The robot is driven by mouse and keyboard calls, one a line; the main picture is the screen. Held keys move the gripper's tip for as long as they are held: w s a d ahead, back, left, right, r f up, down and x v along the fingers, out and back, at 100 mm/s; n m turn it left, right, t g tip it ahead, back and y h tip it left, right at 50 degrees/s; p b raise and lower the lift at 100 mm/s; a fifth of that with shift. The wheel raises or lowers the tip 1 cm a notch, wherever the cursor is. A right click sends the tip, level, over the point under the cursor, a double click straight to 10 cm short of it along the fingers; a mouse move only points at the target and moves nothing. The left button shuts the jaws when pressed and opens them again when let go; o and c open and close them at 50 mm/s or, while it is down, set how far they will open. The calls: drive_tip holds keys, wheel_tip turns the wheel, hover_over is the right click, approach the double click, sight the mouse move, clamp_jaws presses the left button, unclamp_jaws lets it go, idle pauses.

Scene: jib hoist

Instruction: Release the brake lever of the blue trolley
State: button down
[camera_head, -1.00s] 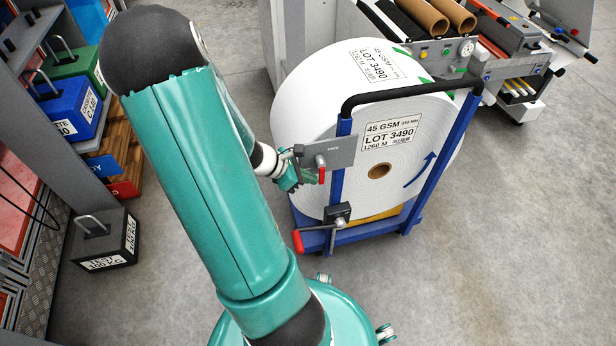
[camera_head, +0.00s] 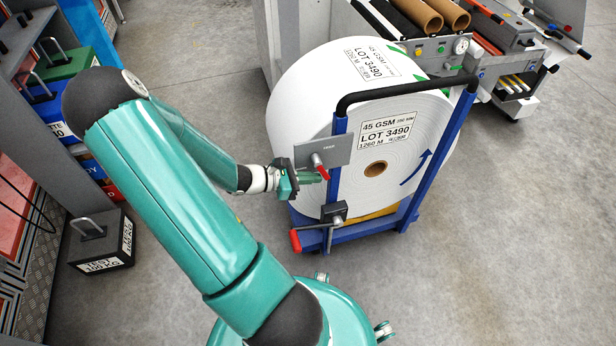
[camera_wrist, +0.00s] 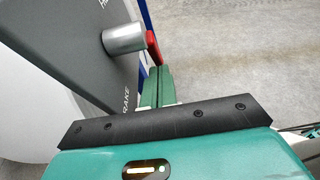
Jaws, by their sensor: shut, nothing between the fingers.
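The blue trolley (camera_head: 339,160) stands upright with a large white paper roll on it. A grey plate (camera_head: 338,152) on its left post carries the brake lever (camera_head: 323,173), a short red grip slanting down and right from a round metal hub. In the wrist view the plate (camera_wrist: 75,45) bears lettering ending in "RAKE", and the red grip (camera_wrist: 153,48) shows beside the hub. My gripper (camera_head: 319,178) is shut and empty, its tips close beside the lever. In the wrist view its green fingers (camera_wrist: 157,86) are together just below the red grip; contact is unclear.
A second red handle (camera_head: 296,241) sits on a crank low on the trolley. A dark test weight (camera_head: 103,243) stands on the floor at left, near shelves of labelled boxes. A machine (camera_head: 450,50) stands behind. The floor at right is clear.

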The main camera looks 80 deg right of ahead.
drive_tip(key=shift+s+d+f+g+h, duration=0.15)
drive_tip(key=shift+s+g+h, duration=0.15)
drive_tip(key=shift+g, duration=0.15)
drive_tip(key=shift+s+d+g+h, duration=0.15)
drive_tip(key=shift+g+h, duration=0.15)
drive_tip(key=shift+g, duration=0.15)
drive_tip(key=shift+a, duration=0.1)
drive_tip(key=f+v, duration=0.2)
drive_tip(key=v, duration=1)
drive_tip(key=shift+w+a+f, duration=0.2)
drive_tip(key=shift+w+f, duration=0.05)
drive_tip(key=shift+w, duration=0.25)
